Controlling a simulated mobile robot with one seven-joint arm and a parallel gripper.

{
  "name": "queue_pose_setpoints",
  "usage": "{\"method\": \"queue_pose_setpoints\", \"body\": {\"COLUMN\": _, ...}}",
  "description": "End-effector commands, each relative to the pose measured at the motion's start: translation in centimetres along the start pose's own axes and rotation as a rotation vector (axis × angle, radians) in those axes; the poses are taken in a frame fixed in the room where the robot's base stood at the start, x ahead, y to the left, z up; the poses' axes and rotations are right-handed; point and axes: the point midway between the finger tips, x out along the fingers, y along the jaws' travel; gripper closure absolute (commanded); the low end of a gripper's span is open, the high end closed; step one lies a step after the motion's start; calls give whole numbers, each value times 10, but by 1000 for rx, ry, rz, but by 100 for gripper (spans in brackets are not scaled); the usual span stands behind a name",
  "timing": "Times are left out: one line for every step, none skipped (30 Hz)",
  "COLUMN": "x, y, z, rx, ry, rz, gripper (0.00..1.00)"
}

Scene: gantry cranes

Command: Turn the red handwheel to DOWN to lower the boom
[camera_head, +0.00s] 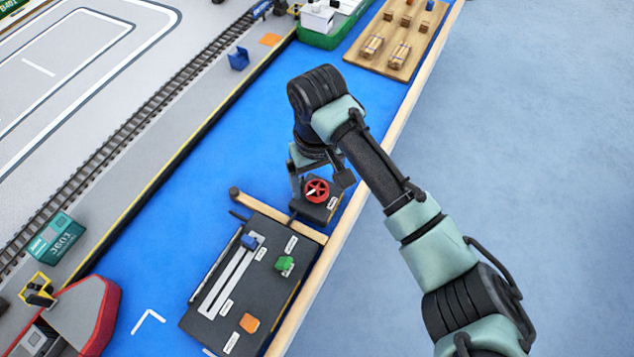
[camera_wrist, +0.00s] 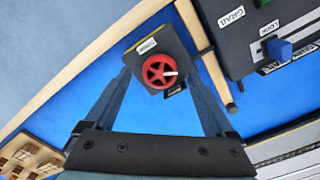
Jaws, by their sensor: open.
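The red handwheel (camera_head: 317,190) sits on a small dark box (camera_head: 318,212) beside the control panel. In the wrist view the handwheel (camera_wrist: 160,71) has several spokes and a white mark on its right side. A white label (camera_wrist: 147,46) is on the box above the wheel, and another lies partly hidden below it; I cannot read either surely. My gripper (camera_wrist: 160,85) is open, its two fingers pointing toward the wheel with one on each side. In the head view my gripper (camera_head: 318,180) is just over the box. Whether the fingers touch the wheel cannot be told.
The dark control panel (camera_head: 215,322) with blue, green and orange controls stands beside the handwheel box. A wooden rail (camera_head: 290,222) runs between them. A wooden edge (camera_head: 400,130) borders the blue surface. A pallet with loads (camera_head: 385,65) stands farther back.

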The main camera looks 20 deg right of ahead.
Motion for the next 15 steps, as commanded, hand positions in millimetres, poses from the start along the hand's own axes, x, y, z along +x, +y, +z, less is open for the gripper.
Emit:
{"method": "queue_pose_setpoints", "body": {"x": 6, "y": 0, "z": 0, "rx": 0, "ry": -2, "rz": 0, "gripper": 11}}
{"method": "queue_pose_setpoints", "body": {"x": 8, "y": 0, "z": 1, "rx": 0, "ry": -2, "rz": 0, "gripper": 11}}
{"method": "queue_pose_setpoints", "body": {"x": 10, "y": 0, "z": 0, "rx": 0, "ry": -2, "rz": 0, "gripper": 11}}
{"method": "queue_pose_setpoints", "body": {"x": 11, "y": 0, "z": 0, "rx": 0, "ry": -1, "rz": 0, "gripper": 11}}
{"method": "queue_pose_setpoints", "body": {"x": 12, "y": 0, "z": 0, "rx": 0, "ry": 0, "rz": 0, "gripper": 11}}
{"method": "queue_pose_setpoints", "body": {"x": 13, "y": 0, "z": 0, "rx": 0, "ry": 0, "rz": 0, "gripper": 11}}
{"method": "queue_pose_setpoints", "body": {"x": 13, "y": 0, "z": 0, "rx": 0, "ry": 0, "rz": 0, "gripper": 11}}
{"method": "queue_pose_setpoints", "body": {"x": 13, "y": 0, "z": 0, "rx": 0, "ry": 0, "rz": 0, "gripper": 11}}
{"method": "queue_pose_setpoints", "body": {"x": 13, "y": 0, "z": 0, "rx": 0, "ry": 0, "rz": 0, "gripper": 11}}
{"method": "queue_pose_setpoints", "body": {"x": 13, "y": 0, "z": 0, "rx": 0, "ry": 0, "rz": 0, "gripper": 11}}
{"method": "queue_pose_setpoints", "body": {"x": 13, "y": 0, "z": 0, "rx": 0, "ry": 0, "rz": 0, "gripper": 11}}
{"method": "queue_pose_setpoints", "body": {"x": 13, "y": 0, "z": 0, "rx": 0, "ry": 0, "rz": 0, "gripper": 11}}
{"method": "queue_pose_setpoints", "body": {"x": 13, "y": 0, "z": 0, "rx": 0, "ry": 0, "rz": 0, "gripper": 11}}
{"method": "queue_pose_setpoints", "body": {"x": 13, "y": 0, "z": 0, "rx": 0, "ry": 0, "rz": 0, "gripper": 15}}
{"method": "queue_pose_setpoints", "body": {"x": 13, "y": 0, "z": 0, "rx": 0, "ry": 0, "rz": 0, "gripper": 22}}
